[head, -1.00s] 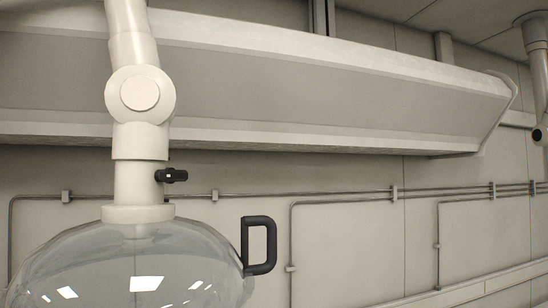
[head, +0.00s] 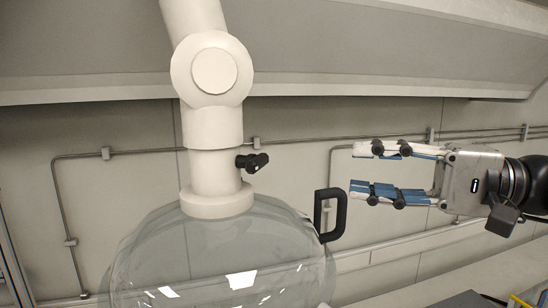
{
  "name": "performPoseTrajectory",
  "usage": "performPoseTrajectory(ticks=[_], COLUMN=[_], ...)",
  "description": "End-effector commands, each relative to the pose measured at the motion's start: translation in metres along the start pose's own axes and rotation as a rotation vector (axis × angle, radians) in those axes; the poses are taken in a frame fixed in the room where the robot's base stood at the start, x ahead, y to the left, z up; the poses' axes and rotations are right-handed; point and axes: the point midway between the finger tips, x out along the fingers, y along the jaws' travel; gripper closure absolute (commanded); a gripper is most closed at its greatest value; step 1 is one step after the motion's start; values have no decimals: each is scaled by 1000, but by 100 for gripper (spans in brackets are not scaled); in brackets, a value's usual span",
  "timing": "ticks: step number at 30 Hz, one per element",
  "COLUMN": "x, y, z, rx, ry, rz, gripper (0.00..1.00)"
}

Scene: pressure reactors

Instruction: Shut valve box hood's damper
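The hood is a clear dome (head: 220,262) at the lower left centre of the head view, hanging from a white jointed duct (head: 215,150). The damper shows as a small black knob (head: 252,162) on the right side of the duct, just above the white collar. A black loop handle (head: 330,214) stands on the dome's right side. My gripper (head: 368,171) comes in from the right, pointing left, with its blue-padded fingers spread apart and nothing between them. It appears to the right of the knob and the handle, apart from the knob.
Thin metal pipes (head: 320,140) run along the panelled wall behind. A wide grey canopy (head: 400,62) crosses the top. A pale surface (head: 440,285) with a yellow edge lies at the lower right. Open space shows between my gripper and the knob.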

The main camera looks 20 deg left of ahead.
Motion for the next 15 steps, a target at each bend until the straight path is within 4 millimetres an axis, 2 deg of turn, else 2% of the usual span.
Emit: performPoseTrajectory(ticks=[3,15], x=[29,114], y=[-2,-1], z=[2,2], rx=[-1,-1], ry=[-8,-6], rz=[1,2], gripper=[63,63])
